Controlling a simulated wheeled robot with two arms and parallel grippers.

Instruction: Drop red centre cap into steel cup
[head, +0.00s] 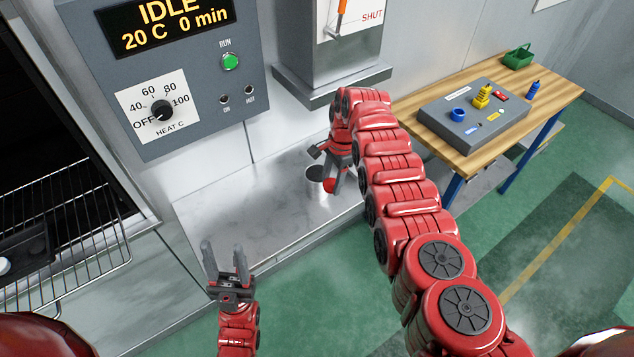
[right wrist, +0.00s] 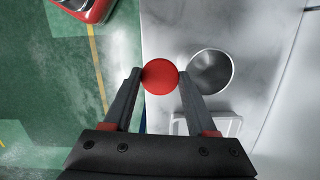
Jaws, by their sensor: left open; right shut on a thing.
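The red centre cap (right wrist: 160,76) is a round red disc held between the fingertips of my right gripper (right wrist: 163,84). It also shows in the head view (head: 330,186) as a small red shape under the right gripper (head: 337,175). The steel cup (right wrist: 211,71) stands on the metal counter, just right of the cap in the right wrist view. In the head view the cup (head: 315,173) is partly hidden by the right gripper. The cup's inside looks empty. My left gripper (head: 224,258) is open and empty in front of the counter.
A metal counter (head: 240,215) lies below the oven control panel (head: 165,80). A shallow tray-like item (right wrist: 222,124) sits near the cup. An oven rack (head: 65,235) juts out at left. A wooden bench (head: 545,95) with a grey fixture (head: 475,125) stands at right.

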